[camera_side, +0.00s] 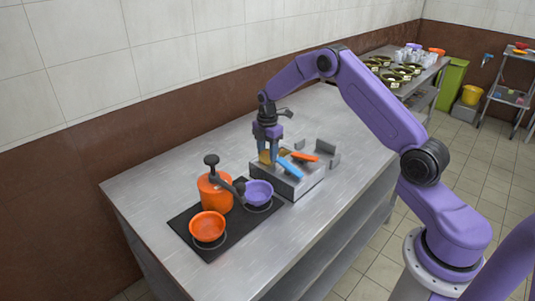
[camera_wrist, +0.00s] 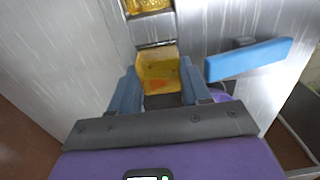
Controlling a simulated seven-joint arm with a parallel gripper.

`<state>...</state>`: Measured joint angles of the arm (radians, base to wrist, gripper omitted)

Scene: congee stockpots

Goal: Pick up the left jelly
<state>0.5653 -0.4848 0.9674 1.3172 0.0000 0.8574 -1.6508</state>
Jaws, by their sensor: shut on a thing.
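A yellow, translucent jelly block (camera_wrist: 157,72) sits between the two blue fingers of my gripper (camera_wrist: 158,82) in the wrist view. The fingers are shut on its sides. In the side view my gripper (camera_side: 269,154) points down at the left back of a steel unit (camera_side: 292,187), and the held jelly is mostly hidden by the fingers. A second yellow jelly (camera_wrist: 148,5) shows at the top edge of the wrist view, apart from the held one. I cannot tell whether the held jelly is clear of the unit.
A blue handle (camera_side: 289,168) and an orange handle (camera_side: 305,156) stick out over the steel unit; the blue handle (camera_wrist: 248,59) is close beside my right finger. A purple pot (camera_side: 259,192), an orange pan (camera_side: 207,227) and an orange stockpot (camera_side: 214,190) stand left on a black hob (camera_side: 212,251).

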